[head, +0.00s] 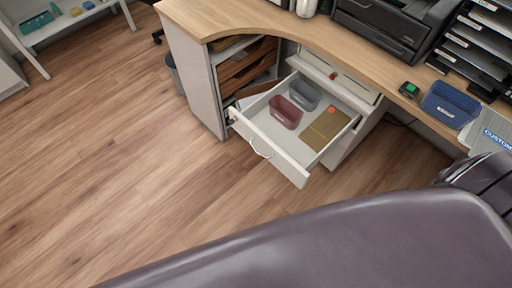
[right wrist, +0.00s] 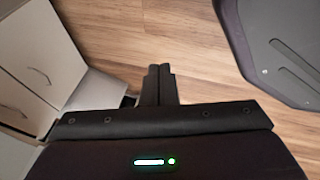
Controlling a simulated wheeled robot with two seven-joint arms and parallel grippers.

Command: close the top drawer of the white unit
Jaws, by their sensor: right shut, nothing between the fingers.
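The white unit (head: 345,143) stands under the wooden counter. Its top drawer (head: 297,172) is pulled well out, with a curved handle on its white front. Inside lie a dark red bin (head: 285,112), a grey bin (head: 304,95) and a flat brown item (head: 325,128). My right gripper (right wrist: 160,70) shows in the right wrist view, its fingers together and empty, over the wooden floor. White fronts with handles (right wrist: 37,72) stand left of it, apart from the fingers; I cannot tell which fronts they are. My left gripper is in no view.
The counter (head: 240,16) carries a black printer (head: 385,28), a blue basket (head: 450,103), a small dark device (head: 409,90) and black paper trays (head: 475,45). Open shelves (head: 245,68) stand left of the drawer, with a grey waste bin (head: 174,73) beyond.

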